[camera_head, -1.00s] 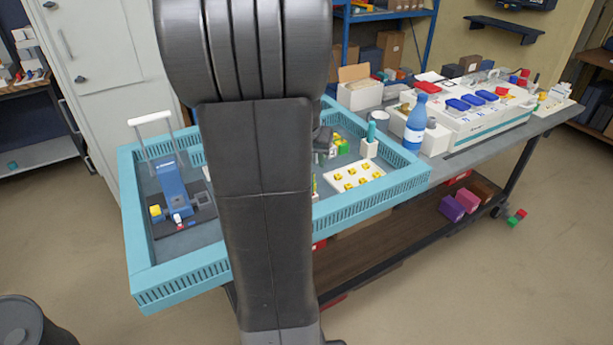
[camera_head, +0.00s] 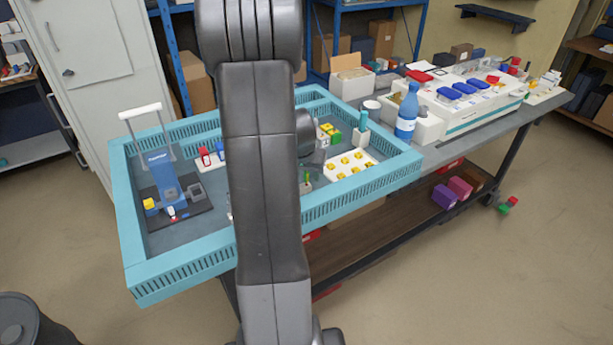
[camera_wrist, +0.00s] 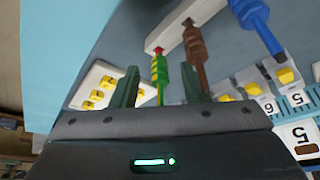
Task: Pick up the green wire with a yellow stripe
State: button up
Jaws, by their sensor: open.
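The green wire with a yellow stripe (camera_wrist: 160,72) shows in the wrist view, its red-tipped end at a white holder (camera_wrist: 183,25). My gripper (camera_wrist: 158,78) is open, with one dark finger on each side of the green wire in the picture. I cannot tell whether either finger touches it. A brown wire (camera_wrist: 194,48) is just right of the right finger, and a blue wire (camera_wrist: 258,22) is farther right. In the head view my arm hides most of this spot, and my gripper (camera_head: 314,166) shows only partly, over the tray.
The turquoise tray (camera_head: 180,278) has raised walls. Inside are a white block with yellow pieces (camera_head: 350,164), a blue device (camera_head: 162,176) and green and yellow blocks (camera_head: 328,134). A blue bottle (camera_head: 407,112) stands outside the tray's right side.

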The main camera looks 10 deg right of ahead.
jog(key=shift+w+f, duration=0.1)
jog(key=shift+f, duration=0.2)
jog(key=shift+c, duration=0.2)
grip_shut()
jog(key=shift+r, duration=0.1)
